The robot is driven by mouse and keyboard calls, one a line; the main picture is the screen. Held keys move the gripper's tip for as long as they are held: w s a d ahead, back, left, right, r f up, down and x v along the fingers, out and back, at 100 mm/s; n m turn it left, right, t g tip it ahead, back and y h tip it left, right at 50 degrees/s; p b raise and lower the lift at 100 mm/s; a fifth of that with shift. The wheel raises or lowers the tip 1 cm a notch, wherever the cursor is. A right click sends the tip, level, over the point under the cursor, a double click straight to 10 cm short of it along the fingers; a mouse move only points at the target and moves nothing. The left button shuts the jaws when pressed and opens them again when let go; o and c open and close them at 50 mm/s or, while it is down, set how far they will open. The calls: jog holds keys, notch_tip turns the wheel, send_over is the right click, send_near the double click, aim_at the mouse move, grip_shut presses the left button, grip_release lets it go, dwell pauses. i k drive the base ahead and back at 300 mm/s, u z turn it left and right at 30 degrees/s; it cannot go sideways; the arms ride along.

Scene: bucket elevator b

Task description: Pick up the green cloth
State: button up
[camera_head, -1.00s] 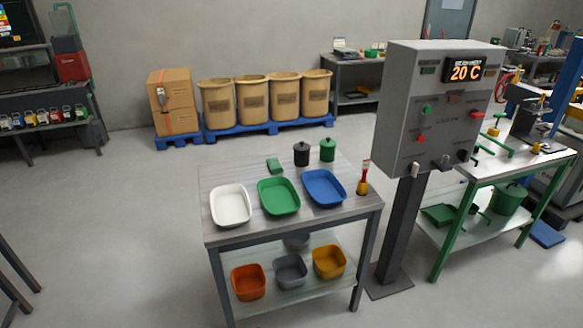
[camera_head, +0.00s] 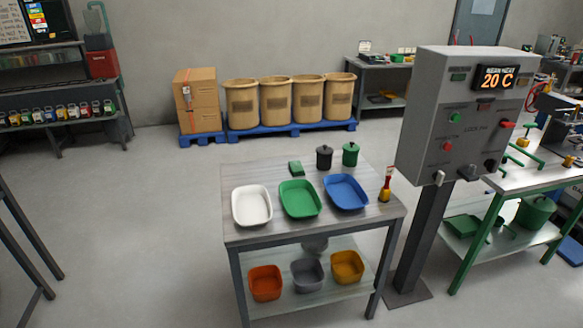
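A small folded green cloth (camera_head: 295,168) lies flat at the back of the grey table (camera_head: 240,238), behind the green tray (camera_head: 299,199) and left of a black lidded canister (camera_head: 324,157). Nothing covers it from this view. My gripper is not in this view, so its state does not show.
A white tray (camera_head: 252,206), a blue tray (camera_head: 345,192), a green canister (camera_head: 350,154) and a red-and-yellow tool (camera_head: 386,184) share the tabletop. Bins sit on the lower shelf. A grey control box (camera_head: 457,118) stands close on the right. The floor left of the table is clear.

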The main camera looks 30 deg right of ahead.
aim_at(296, 169)
jog(key=i, duration=0.85)
jog(key=z, duration=0.05)
